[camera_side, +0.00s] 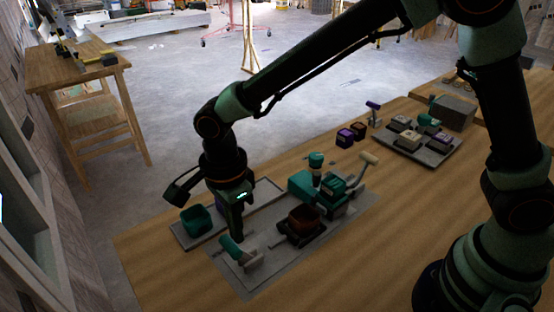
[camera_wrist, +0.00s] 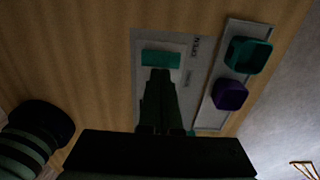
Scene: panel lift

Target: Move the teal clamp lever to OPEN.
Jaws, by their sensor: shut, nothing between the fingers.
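The teal clamp lever (camera_side: 230,247) has a teal grip on a pale grey bracket, near the front end of a grey panel (camera_side: 243,285). In the side view it leans up to the left. My gripper (camera_side: 237,236) points down just above and beside it, shut and empty. In the wrist view the teal grip (camera_wrist: 160,59) lies just beyond my shut fingertips (camera_wrist: 159,72). I cannot tell whether they touch it. A dark label (camera_wrist: 195,47) on the panel beside the grip seems to read OPEN; a fainter mark lies nearer my gripper. My fingers hide the lever's lower part.
A narrow tray (camera_side: 268,190) holds a teal cup (camera_side: 196,219) and a purple piece (camera_wrist: 230,94) beside the panel. A brown open box (camera_side: 304,221) and a teal fixture (camera_side: 301,184) stand behind the lever. Another loaded tray (camera_side: 436,157) lies farther right. The front tabletop is clear.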

